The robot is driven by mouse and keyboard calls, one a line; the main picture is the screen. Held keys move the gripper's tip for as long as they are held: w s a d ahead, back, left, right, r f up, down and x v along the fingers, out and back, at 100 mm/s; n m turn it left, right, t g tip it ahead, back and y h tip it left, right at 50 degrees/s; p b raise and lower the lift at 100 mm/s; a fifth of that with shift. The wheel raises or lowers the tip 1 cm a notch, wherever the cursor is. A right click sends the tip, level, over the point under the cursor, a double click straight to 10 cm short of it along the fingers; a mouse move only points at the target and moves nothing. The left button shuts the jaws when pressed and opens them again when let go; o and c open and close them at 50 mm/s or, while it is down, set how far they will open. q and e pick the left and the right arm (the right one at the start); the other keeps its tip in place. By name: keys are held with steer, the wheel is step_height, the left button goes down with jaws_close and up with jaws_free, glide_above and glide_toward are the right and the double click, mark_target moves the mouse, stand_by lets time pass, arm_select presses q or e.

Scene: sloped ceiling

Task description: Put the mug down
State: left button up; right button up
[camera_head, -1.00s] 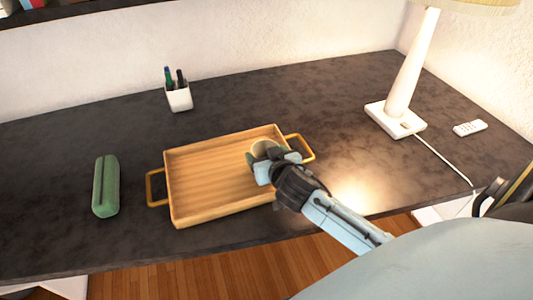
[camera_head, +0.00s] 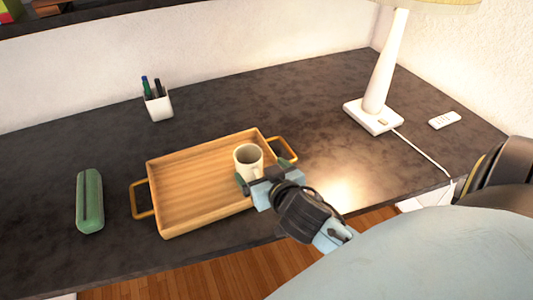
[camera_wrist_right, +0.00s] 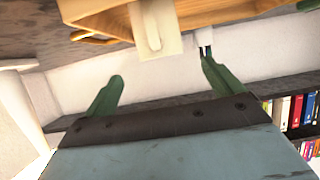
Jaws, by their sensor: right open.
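A cream mug (camera_head: 248,160) stands upright in the wooden tray (camera_head: 190,196), near its right end. My right gripper (camera_head: 254,183) is just in front of the mug, on the near side, with its jaws open. In the right wrist view the gripper's two green fingers (camera_wrist_right: 160,90) are spread with nothing between them. The mug (camera_wrist_right: 167,22) with its handle shows beyond the fingertips, apart from them, and the tray (camera_wrist_right: 90,15) is behind it. My left gripper is not in view.
A green case (camera_head: 90,201) lies left of the tray. A white pen cup (camera_head: 158,104) stands behind it. A white lamp (camera_head: 374,115), its cord and a remote (camera_head: 445,120) are at the right. The dark desk (camera_head: 215,105) is clear behind the tray.

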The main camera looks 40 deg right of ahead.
steer(key=shift+v, duration=1.3)
